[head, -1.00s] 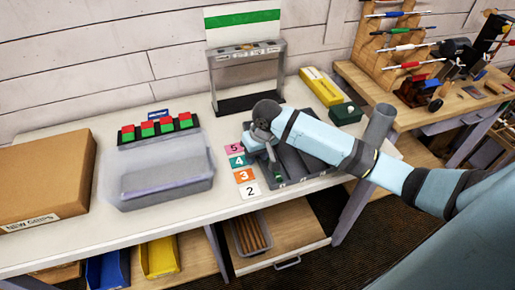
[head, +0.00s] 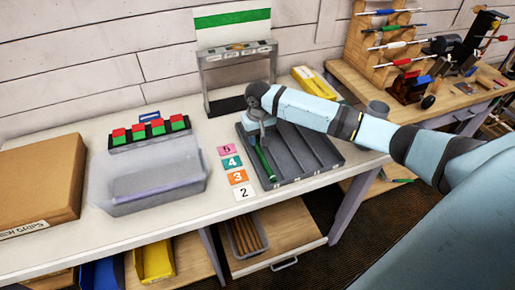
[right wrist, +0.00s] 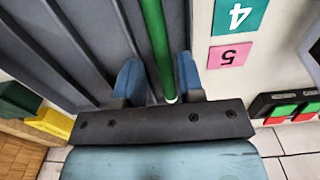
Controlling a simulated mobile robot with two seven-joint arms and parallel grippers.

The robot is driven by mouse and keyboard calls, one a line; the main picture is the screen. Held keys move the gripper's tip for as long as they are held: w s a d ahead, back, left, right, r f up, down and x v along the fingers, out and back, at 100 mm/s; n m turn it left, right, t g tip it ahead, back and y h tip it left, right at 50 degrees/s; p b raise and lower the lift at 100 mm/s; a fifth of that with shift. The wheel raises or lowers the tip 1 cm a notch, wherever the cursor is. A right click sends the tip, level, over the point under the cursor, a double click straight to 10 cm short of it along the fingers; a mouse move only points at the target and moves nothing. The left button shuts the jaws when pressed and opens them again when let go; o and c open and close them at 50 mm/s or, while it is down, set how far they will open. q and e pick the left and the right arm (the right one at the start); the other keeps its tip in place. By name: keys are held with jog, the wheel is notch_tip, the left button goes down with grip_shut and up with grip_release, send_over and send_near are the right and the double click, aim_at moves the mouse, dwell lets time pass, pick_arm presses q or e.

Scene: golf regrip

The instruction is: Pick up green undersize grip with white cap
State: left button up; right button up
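The green grip (head: 265,164) lies lengthwise in the leftmost channel of the dark grey slotted tray (head: 325,151). In the right wrist view the green grip (right wrist: 157,38) runs between my fingers, with its white cap (right wrist: 171,99) at the near end, close to the gripper body. My right gripper (right wrist: 160,78) is open, with one blue finger on each side of the grip. The grip sits nearer the right finger in that view; contact is unclear. In the head view my right gripper (head: 262,142) is over the tray's left part and hides part of the grip. My left gripper is not in view.
Number cards (head: 237,177) lie along the tray's left side. A clear bin (head: 155,190) and red-green blocks (head: 157,126) stand farther left, with a cardboard box (head: 40,185) beyond. A clear stand (head: 235,75) and yellow box (head: 312,83) are behind the tray.

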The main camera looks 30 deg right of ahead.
aim_at(259, 148)
notch_tip(259, 148, down, 5)
jog(key=shift+d+f, duration=0.1)
jog(key=shift+s, duration=0.1)
jog(key=shift+c, duration=0.4)
jog(key=c, duration=0.5)
